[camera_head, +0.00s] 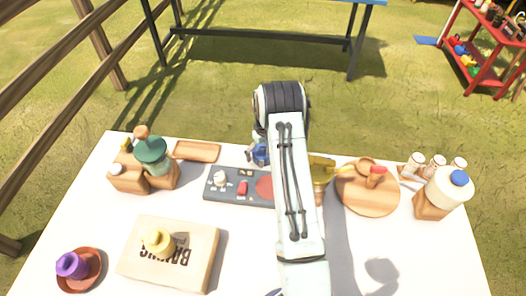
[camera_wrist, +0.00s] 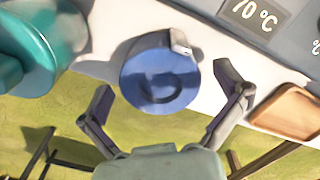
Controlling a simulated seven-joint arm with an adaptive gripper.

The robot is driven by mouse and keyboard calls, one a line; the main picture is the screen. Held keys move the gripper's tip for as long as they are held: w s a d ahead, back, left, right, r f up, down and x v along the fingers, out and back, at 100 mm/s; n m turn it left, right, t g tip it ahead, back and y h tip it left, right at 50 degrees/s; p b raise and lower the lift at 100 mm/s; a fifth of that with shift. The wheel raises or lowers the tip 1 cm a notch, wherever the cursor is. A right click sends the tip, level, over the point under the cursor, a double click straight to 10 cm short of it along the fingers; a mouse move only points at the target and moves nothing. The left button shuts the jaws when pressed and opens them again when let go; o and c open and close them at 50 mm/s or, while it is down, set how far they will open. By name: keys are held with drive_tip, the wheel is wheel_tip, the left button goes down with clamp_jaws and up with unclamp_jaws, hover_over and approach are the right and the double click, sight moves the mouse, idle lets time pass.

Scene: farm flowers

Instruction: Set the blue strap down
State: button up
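The blue strap (camera_wrist: 160,78) shows in the wrist view as a round blue roll with a small grey buckle-like piece at its upper right. It lies between and slightly beyond the spread fingertips of my gripper (camera_wrist: 164,86). A gap shows on both sides, so the fingers do not visibly touch it. In the head view a small blue patch, apparently the strap (camera_head: 261,154), shows by the table's far edge, mostly hidden by my arm. A shadow falls on the white tabletop beside it; whether its underside rests on the table is hard to tell.
A dark grey panel (camera_head: 228,196) lies close on the near side. A teal object (camera_wrist: 48,45) is close in the wrist view. A round wooden board (camera_head: 368,200) is at right.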

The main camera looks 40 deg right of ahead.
wheel_tip(320, 180, up, 12)
drive_tip(key=s+a+r, duration=0.2)
drive_tip(key=a+r, duration=0.4)
drive_tip(key=s+a+r+n, duration=0.1)
drive_tip(key=s+a+r, duration=0.55)
drive_tip(key=a, duration=0.25)
drive_tip(key=s+a, duration=0.5)
drive_tip(key=s, duration=0.4)
drive_tip(key=s+a+n, duration=0.1)
drive_tip(key=s+a, duration=0.4)
drive_tip(key=s, duration=0.5)
drive_tip(key=shift+s+a+f+y, duration=0.15)
drive_tip(key=shift+s+f+y, duration=0.1)
drive_tip(key=shift+y, duration=0.15)
drive_tip(key=shift+w, duration=0.1)
